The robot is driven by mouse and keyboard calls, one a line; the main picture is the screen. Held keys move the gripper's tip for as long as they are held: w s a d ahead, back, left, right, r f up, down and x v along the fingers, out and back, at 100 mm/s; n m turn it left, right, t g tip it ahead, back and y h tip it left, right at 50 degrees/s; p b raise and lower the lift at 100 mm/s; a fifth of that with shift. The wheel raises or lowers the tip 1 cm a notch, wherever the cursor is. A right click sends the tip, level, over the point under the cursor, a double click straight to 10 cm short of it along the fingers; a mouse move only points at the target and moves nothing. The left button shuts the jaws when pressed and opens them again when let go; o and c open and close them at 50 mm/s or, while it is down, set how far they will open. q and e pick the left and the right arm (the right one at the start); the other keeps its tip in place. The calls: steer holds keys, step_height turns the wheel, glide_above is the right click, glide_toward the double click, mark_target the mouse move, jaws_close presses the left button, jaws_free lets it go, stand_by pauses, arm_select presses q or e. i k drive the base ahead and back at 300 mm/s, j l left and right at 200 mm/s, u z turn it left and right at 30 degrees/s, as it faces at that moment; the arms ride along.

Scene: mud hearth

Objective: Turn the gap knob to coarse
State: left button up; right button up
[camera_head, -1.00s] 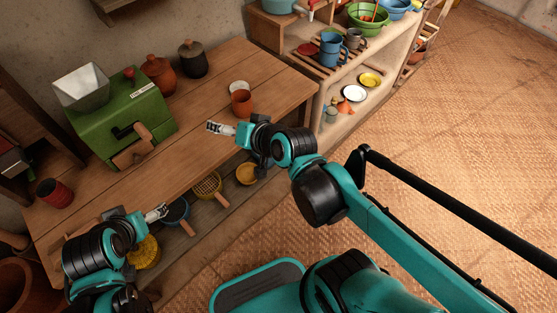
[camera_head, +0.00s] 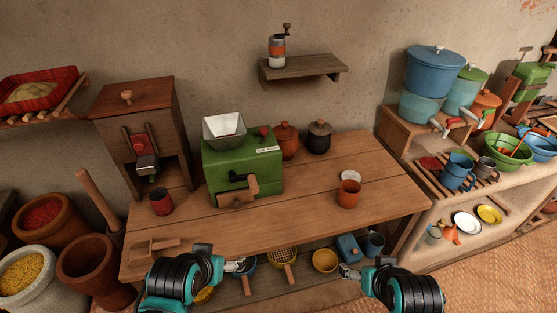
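A green mill (camera_head: 243,177) with a pale metal hopper (camera_head: 224,126) stands on the wooden table. A small red knob (camera_head: 264,132) sits on its top right, above a small white label (camera_head: 268,150) too small to read. I cannot tell the knob's setting. A dark crank with a wooden handle (camera_head: 252,186) is on the mill's front. My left gripper (camera_head: 246,266) is at the table's front edge, below the mill, apart from it. My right gripper (camera_head: 344,270) is further right, also near the front edge. Both look empty; their fingers are too small to judge.
A wooden box mill (camera_head: 135,120) stands left. The tabletop before the green mill is clear.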

mark_target(263, 131)
steer(key=i+j+z, duration=0.1)
steer(key=j+z, duration=0.15)
steer(key=z, duration=0.25)
steer(key=j+z, duration=0.3)
steer(key=z, duration=0.2)
